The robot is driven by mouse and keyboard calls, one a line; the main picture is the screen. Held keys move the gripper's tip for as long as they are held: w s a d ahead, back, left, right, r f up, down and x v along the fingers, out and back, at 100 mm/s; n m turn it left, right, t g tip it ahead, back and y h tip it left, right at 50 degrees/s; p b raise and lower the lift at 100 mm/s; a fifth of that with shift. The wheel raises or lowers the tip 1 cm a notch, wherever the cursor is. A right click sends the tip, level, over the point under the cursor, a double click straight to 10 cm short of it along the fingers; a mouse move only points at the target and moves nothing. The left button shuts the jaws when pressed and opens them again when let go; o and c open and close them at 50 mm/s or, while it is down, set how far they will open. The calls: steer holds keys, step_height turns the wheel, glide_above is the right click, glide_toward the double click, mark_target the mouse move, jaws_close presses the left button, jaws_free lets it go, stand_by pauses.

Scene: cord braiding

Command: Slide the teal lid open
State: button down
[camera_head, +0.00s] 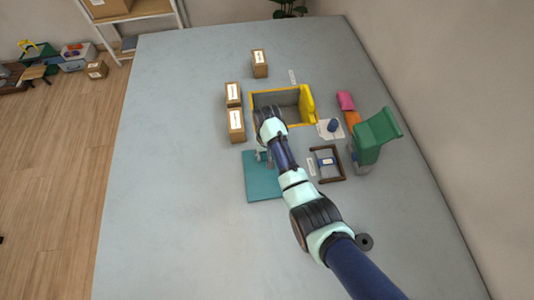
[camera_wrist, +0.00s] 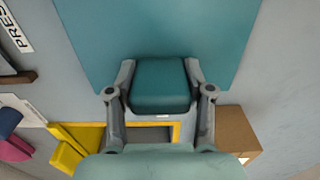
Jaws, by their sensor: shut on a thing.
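The teal lid (camera_head: 262,187) is a flat square panel lying in front of the yellow-rimmed box (camera_head: 283,90). In the wrist view the lid (camera_wrist: 200,30) fills the upper middle. My gripper (camera_wrist: 160,80) is shut on the teal block-shaped handle (camera_wrist: 160,97) of the lid, one finger on each side. The head view shows my gripper (camera_head: 264,156) at the lid's far edge, partly hidden by my arm. The box's grey interior is largely uncovered. Whether the lid still touches the box is hidden.
Cardboard boxes (camera_head: 236,126) stand left of the yellow box. On the right are a green container (camera_head: 377,135), a pink item (camera_head: 346,100), a dark blue object (camera_head: 333,125) and a brown frame (camera_head: 326,164). The table's left side is clear.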

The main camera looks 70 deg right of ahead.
steer(key=shift+s+a+r+p, duration=0.2)
steer(key=shift+a+r+p, duration=0.15)
steer(key=shift+p, duration=0.5)
steer(key=s+a+p, duration=0.2)
steer(key=a+p, duration=0.2)
steer(key=p, duration=0.1)
steer(key=s+a+p, duration=0.3)
steer(key=a+p, duration=0.2)
steer(key=s+a+p, duration=0.3)
steer(key=a+p, duration=0.1)
steer(key=p, duration=0.1)
steer(key=shift+a, duration=0.35)
steer(key=shift+s+a+f+p, duration=0.25)
steer(key=shift+s+a+p, duration=0.05)
steer(key=shift+a+p, duration=0.3)
steer(key=shift+c, duration=2.2)
jaws_free()
steer(key=shift+f, duration=0.1)
step_height(320, 180, up, 12)
